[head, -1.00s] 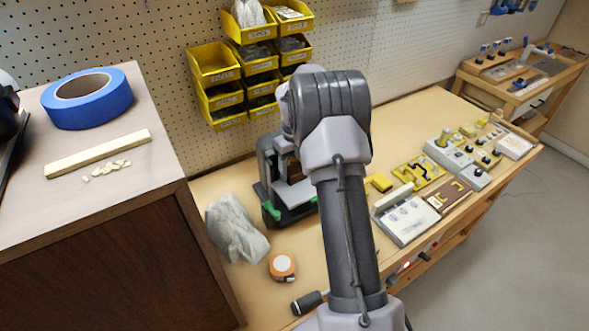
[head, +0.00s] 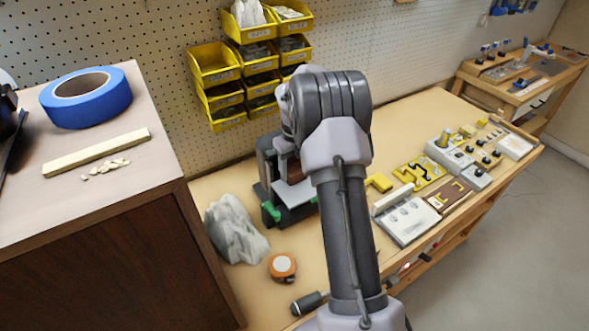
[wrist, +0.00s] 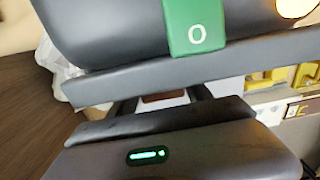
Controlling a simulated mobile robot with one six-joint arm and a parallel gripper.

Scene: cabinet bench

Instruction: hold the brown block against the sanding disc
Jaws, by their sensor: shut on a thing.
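The sanding machine, a dark frame with green feet and a grey work plate (head: 294,193), stands on the bench behind my arm. A brown patch shows above the plate in the head view; I cannot tell whether it is the block or the disc. In the wrist view my gripper (wrist: 163,99) is shut on the brown block (wrist: 165,97), of which a small strip shows between the dark fingers. A dark housing with a green plate marked O (wrist: 194,28) lies just beyond. The disc face and any contact with the block are hidden.
A crumpled plastic bag (head: 235,230) and an orange tape measure (head: 283,267) lie left of my arm. Yellow bins (head: 215,65) hang behind. A wooden cabinet (head: 110,245) bounds the left. Fixtures and a control box (head: 405,220) fill the bench to the right.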

